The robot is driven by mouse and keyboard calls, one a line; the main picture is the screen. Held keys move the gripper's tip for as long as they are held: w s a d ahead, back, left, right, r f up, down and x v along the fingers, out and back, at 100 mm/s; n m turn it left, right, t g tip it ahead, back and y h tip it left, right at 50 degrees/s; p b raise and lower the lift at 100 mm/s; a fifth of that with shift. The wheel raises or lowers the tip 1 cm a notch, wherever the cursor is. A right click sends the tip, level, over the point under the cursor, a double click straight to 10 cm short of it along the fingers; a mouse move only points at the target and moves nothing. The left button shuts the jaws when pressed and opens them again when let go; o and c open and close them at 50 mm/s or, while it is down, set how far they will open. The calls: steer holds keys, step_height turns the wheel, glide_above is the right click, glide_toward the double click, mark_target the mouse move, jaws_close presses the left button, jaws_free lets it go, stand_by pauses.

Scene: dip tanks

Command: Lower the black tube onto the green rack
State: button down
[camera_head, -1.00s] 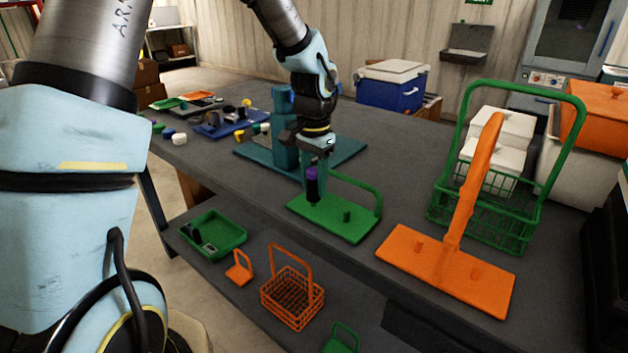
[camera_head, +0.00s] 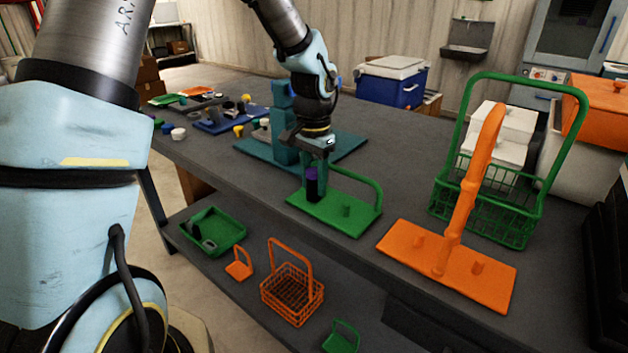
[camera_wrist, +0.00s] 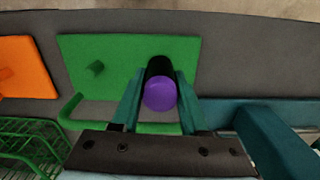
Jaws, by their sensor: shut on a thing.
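The black tube (camera_head: 312,190) has a purple top and is upright over the left part of the green rack (camera_head: 350,222). In the wrist view its purple cap (camera_wrist: 160,94) faces the camera, with the black body (camera_wrist: 158,66) behind it. My gripper (camera_head: 314,172) is shut on the tube, one finger on each side. The green rack (camera_wrist: 115,50) has a flat plate, a bare peg (camera_head: 346,211) and a curved handle. The tube's lower end looks at or just above the plate; I cannot tell whether it touches. Any peg beneath the tube is hidden.
An orange rack (camera_head: 400,250) with a tall handle stands to the right, and a green wire basket (camera_head: 510,232) behind it. A teal stand (camera_head: 284,135) rises close behind my gripper. The green rack's right part is free except for its peg.

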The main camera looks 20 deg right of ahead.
steer(key=shift+c, duration=1.7)
jaws_free()
steer(key=shift+o, duration=0.3)
steer(key=shift+o, duration=1.4)
steer(key=shift+r+p, duration=3.35)
steer(key=shift+r, duration=0.7)
